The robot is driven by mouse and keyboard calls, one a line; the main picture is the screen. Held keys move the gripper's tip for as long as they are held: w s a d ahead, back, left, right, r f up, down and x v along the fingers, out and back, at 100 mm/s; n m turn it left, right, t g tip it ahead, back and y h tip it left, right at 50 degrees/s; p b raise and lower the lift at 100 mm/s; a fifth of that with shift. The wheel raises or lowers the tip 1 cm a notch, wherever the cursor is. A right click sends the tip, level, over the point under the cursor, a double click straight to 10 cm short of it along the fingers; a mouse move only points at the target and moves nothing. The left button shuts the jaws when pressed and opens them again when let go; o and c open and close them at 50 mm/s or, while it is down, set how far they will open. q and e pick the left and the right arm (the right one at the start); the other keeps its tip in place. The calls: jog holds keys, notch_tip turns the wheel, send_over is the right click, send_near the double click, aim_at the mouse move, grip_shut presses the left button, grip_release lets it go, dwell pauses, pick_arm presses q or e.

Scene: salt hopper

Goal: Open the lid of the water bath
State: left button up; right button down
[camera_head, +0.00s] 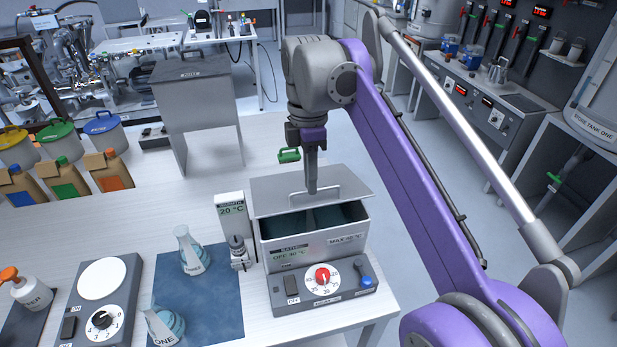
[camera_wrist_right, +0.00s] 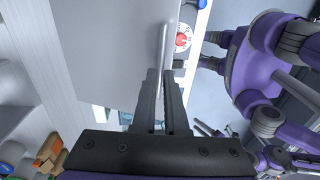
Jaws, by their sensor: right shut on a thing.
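The water bath (camera_head: 318,245) is a grey box on the white bench, with a dial panel in front. Its flat grey lid (camera_head: 275,193) sits above the box, with a gap under its front edge where the dark inside shows. My right gripper (camera_head: 312,188) comes down from above and is shut on the lid's bar handle (camera_head: 330,194). In the right wrist view the lid (camera_wrist_right: 110,45) fills the upper middle, and the handle (camera_wrist_right: 164,48) runs up from between the fingers of the right gripper (camera_wrist_right: 163,80). My left gripper is not in view.
A thermometer display (camera_head: 231,208) stands just left of the bath. Flasks stand on a blue mat (camera_head: 215,300), with a hotplate (camera_head: 100,283) further left. The bench's right edge is close to the bath.

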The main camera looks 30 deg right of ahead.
jog(key=shift+w+d+r, duration=0.1)
jog(key=shift+d+r, duration=0.05)
jog(key=shift+r, duration=0.15)
jog(key=c, duration=1.6)
grip_release()
jog(key=shift+w, duration=0.2)
jog(key=c, duration=1.3)
grip_release()
jog(key=shift+w+a+f, duration=0.1)
jog(key=shift+w+a, duration=0.15)
jog(key=shift+o, duration=1.2)
jog(key=shift+d, duration=0.1)
jog(key=shift+o, duration=0.6)
jog(key=shift+s+d, duration=0.2)
jog(key=shift+s, duration=0.2)
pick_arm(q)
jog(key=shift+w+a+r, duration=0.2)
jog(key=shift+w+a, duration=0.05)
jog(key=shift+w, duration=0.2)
pick_arm(e)
jog(key=shift+w+a, duration=0.1)
jog(key=shift+a, duration=0.05)
